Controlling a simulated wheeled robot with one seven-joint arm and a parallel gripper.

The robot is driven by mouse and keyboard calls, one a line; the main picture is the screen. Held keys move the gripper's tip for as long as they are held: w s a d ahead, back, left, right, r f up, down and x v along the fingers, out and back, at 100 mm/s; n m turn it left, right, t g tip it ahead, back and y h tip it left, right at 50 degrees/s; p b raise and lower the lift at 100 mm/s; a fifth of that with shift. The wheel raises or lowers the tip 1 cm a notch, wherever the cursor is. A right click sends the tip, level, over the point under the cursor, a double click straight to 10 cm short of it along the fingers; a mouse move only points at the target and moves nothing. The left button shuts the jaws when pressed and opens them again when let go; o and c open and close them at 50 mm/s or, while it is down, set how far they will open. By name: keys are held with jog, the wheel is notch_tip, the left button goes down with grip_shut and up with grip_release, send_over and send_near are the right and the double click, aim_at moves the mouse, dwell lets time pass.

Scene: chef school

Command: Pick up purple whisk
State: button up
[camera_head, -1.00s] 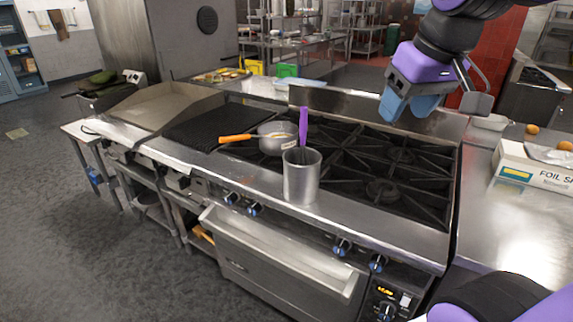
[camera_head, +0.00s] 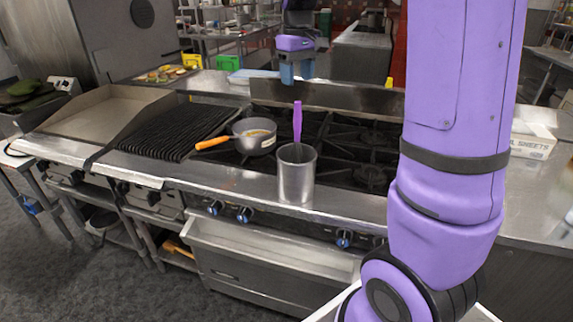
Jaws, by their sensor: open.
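The purple whisk (camera_head: 297,122) stands upright in a tall metal container (camera_head: 296,177) at the front edge of the stove. My gripper (camera_head: 297,73) is open and empty. In the picture it is just above the whisk's handle, pointing down, apart from it and seemingly farther back over the stove's rear.
A pot (camera_head: 254,137) with an orange handle sits left of the container on the stove (camera_head: 344,209). A black grill (camera_head: 178,131) and a flat griddle (camera_head: 106,117) lie farther left. A foil sheets box (camera_head: 532,144) is at right, partly behind my arm.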

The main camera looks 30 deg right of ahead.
send_over(298, 114)
jog(key=w, duration=0.2)
jog(key=f, duration=0.2)
jog(key=d+f, duration=0.1)
jog(key=f, duration=0.1)
jog(key=shift+f, duration=0.35)
jog(key=shift+s+a+f, duration=0.1)
jog(key=shift+s+f, duration=0.15)
jog(key=shift+f, duration=1.2)
jog(key=shift+s+a+f, duration=0.1)
jog(key=shift+s+f, duration=0.1)
jog(key=shift+f, duration=1.2)
jog(key=c, duration=1)
